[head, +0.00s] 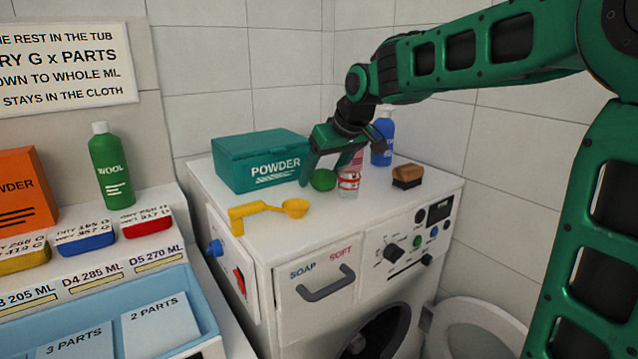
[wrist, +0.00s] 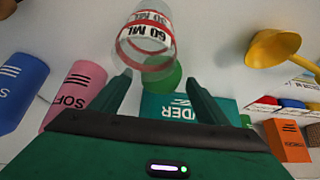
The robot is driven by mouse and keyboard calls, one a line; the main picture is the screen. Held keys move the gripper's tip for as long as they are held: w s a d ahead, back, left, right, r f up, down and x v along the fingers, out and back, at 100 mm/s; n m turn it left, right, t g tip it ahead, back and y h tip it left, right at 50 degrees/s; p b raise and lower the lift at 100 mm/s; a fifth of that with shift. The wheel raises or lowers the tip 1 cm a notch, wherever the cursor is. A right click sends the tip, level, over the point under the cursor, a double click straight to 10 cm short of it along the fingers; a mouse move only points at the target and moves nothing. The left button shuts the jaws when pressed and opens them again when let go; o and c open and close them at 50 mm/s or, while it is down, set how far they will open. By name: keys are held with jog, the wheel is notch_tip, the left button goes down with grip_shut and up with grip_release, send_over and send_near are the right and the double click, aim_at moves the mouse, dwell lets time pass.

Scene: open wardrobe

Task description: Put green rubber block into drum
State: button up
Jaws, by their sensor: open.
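A green rounded thing (head: 322,180) rests on top of the white washing machine, in front of the green powder box; it looks more like a ball than a block. It also shows in the wrist view (wrist: 172,82), partly hidden behind a clear cup. My gripper (head: 330,162) is open above the machine top, close to the green thing and the cup. In the wrist view its two fingers (wrist: 158,80) are apart, with nothing seen held. The drum's dark round opening (head: 384,335) is low on the machine's front, cut off by the picture's lower edge.
The clear 60 ML cup (head: 349,184) stands beside the green thing. A pink bottle (wrist: 76,92), a blue bottle (head: 382,140), a brush (head: 407,176), a yellow scoop (head: 294,208) and the powder box (head: 258,163) surround the spot. The machine top's front is mostly clear.

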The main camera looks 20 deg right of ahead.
jog(key=c, duration=1.2)
jog(key=shift+c, duration=0.6)
jog(key=shift+r, duration=0.2)
